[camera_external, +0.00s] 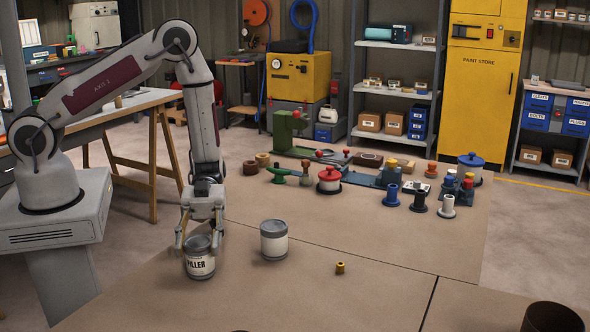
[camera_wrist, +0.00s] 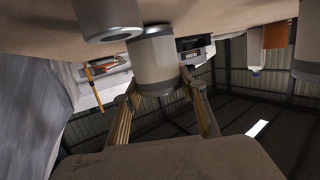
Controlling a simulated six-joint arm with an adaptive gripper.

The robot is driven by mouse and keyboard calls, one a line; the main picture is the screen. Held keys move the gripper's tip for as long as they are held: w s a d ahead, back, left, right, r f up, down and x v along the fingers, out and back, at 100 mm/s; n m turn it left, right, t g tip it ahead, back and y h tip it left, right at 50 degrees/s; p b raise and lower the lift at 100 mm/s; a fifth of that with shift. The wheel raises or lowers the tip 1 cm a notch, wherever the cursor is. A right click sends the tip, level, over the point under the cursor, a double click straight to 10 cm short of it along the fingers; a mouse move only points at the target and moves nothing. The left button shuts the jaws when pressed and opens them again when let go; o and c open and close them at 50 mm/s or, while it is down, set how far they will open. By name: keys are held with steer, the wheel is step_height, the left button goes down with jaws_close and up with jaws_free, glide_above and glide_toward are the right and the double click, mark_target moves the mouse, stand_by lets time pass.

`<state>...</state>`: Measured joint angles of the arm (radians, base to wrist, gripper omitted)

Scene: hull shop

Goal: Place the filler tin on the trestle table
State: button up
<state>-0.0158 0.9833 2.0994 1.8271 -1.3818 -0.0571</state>
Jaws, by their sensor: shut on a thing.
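The filler tin (camera_external: 200,264) is a pale can with grey bands and a dark "FILLER" label, upright in the external view. My gripper (camera_external: 200,243) points down over it, its fingers shut on the tin's sides. I cannot tell whether its base touches the brown surface. In the wrist view, the held tin (camera_wrist: 155,65) shows beyond the fingers of my gripper (camera_wrist: 165,105), its label hidden. The trestle table (camera_external: 150,99) has a pale top and wooden legs. It stands at the left, behind my arm, which hides part of it.
A second grey-banded tin (camera_external: 274,241) stands close to the right of the held one. A small brass-coloured piece (camera_external: 340,267) lies further right. Several spools, pots and tools crowd the back of the brown surface (camera_external: 330,218). A dark round container (camera_external: 552,317) sits at front right.

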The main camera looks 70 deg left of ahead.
steer(key=shift+f, duration=0.15)
steer(key=o, duration=1.4)
steer(key=shift+c, duration=0.2)
steer(key=shift+a+r, duration=0.1)
steer(key=shift+r, duration=0.1)
steer(key=shift+v, duration=5.9)
